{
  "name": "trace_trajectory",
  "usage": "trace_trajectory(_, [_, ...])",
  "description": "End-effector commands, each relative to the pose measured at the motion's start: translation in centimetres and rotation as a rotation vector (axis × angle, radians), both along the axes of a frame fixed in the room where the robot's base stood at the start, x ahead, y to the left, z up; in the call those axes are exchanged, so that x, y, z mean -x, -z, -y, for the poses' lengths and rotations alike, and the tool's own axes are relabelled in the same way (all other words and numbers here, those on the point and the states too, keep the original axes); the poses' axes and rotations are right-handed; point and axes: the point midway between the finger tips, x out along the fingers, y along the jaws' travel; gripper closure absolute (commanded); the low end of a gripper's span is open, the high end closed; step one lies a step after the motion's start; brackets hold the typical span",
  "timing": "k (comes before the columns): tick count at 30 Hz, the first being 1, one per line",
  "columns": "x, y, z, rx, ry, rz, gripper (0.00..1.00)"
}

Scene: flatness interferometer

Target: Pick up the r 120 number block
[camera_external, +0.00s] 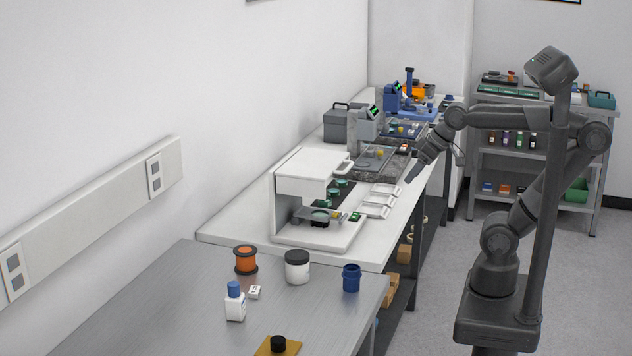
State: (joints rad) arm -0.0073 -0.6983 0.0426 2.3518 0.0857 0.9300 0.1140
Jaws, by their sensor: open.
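I cannot make out the r 120 number block for certain, because no lettering is readable at this size. A small white block (254,292) with a dark mark lies on the grey metal bench in front, next to a white bottle with a blue cap (235,302). Small coloured pieces (379,153) also sit around the instruments further back. My gripper (411,177) is open and points down at the right edge of the white bench, beside the dark stone plate. It appears to hold nothing and is far from the white block.
A white instrument (305,175) stands on the white bench (240,222), with white trays (377,206) at its right. An orange spool (246,260), a white jar (297,267) and a blue cup (351,278) stand on the grey bench. A shelf unit (535,160) is behind.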

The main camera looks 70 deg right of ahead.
Motion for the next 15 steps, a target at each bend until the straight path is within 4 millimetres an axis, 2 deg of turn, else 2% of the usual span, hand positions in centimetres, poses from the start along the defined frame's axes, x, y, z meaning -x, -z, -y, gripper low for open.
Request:
trace_trajectory(5, [-4.6, -1.2, -5.1, -0.21, 0.114, 0.074, 0.35])
trace_trajectory(8, [-7.6, -2.1, -8.8, -0.38, 0.204, 0.109, 0.35])
trace_trajectory(15, [-15.3, -4.3, -19.6, -0.969, 0.545, 0.106, 0.35])
